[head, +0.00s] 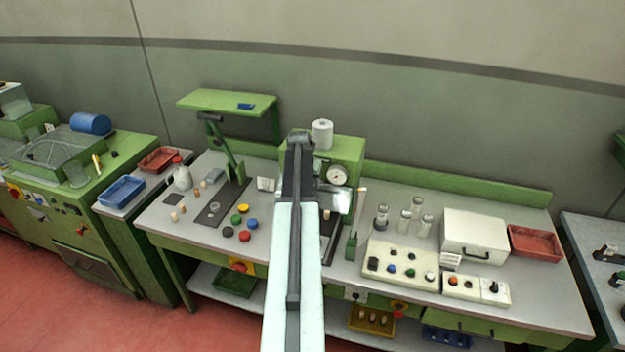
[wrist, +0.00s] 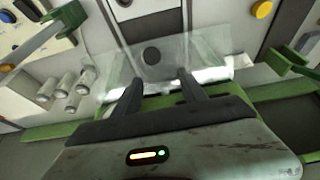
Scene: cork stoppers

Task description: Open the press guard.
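The press (head: 350,153) is a green machine with a round gauge (head: 337,176) and a white cylinder on top, at the middle of the bench in the head view. Its clear guard (head: 340,203) shows partly beside my arm, low on the press front; my arm hides the rest. In the wrist view the guard (wrist: 215,50) is a see-through panel across the middle. My gripper (wrist: 160,77) has its two dark fingers apart, with nothing seen held between them. The fingers overlap the guard's lower part in that view; I cannot tell whether they touch it.
Right of the press stand glass jars (head: 405,215), a button panel (head: 400,264), a white case (head: 474,236) and a red tray (head: 535,243). To the left are coloured discs (head: 240,220) and a green stand (head: 226,102). A blue tray (head: 122,190) is further left.

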